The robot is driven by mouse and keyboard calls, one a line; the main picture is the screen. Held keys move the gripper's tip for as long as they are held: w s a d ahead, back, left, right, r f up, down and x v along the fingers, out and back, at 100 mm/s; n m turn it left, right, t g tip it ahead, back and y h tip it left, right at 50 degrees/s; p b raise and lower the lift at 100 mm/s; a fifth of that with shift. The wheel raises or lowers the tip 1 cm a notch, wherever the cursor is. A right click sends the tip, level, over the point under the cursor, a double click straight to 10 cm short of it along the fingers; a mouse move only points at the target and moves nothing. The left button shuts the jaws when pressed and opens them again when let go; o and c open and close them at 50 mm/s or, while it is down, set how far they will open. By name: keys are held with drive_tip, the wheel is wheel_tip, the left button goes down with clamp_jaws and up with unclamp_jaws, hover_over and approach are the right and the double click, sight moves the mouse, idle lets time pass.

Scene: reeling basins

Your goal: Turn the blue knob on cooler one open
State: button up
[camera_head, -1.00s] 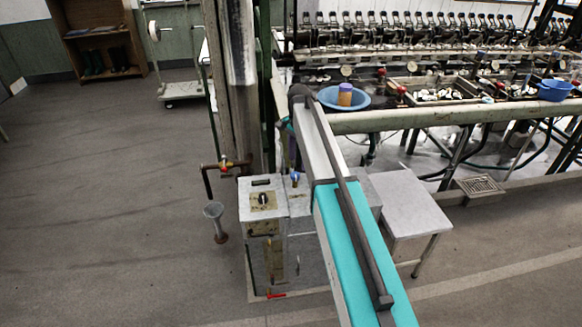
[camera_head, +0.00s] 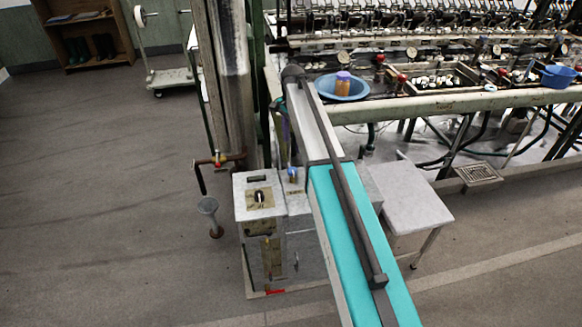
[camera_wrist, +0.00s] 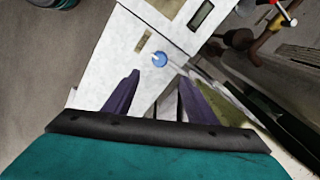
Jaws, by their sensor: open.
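The blue knob (camera_head: 293,174) sits on top of a pale grey metal box (camera_head: 299,207), just left of my teal arm. In the wrist view the knob (camera_wrist: 159,60) is a small round blue cap on the pale box top (camera_wrist: 118,62). My gripper (camera_wrist: 158,77) shows there as two purple fingers, open and empty, pointing toward the knob. The knob appears between and just beyond the fingertips, and no contact shows. In the head view my arm hides most of the gripper. I see no label marking which cooler this is.
A taller box with a dial plate (camera_head: 260,193) adjoins on the left. Behind it are a post (camera_head: 233,90) and a pipe with a red valve (camera_head: 218,160). A grey stool (camera_head: 415,195) stands right.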

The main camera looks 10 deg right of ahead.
sight(292, 169)
drive_tip(key=shift+f+p, duration=1.05)
drive_tip(key=shift+f, duration=5.8)
drive_tip(key=c, duration=1)
drive_tip(key=shift+c, duration=0.2)
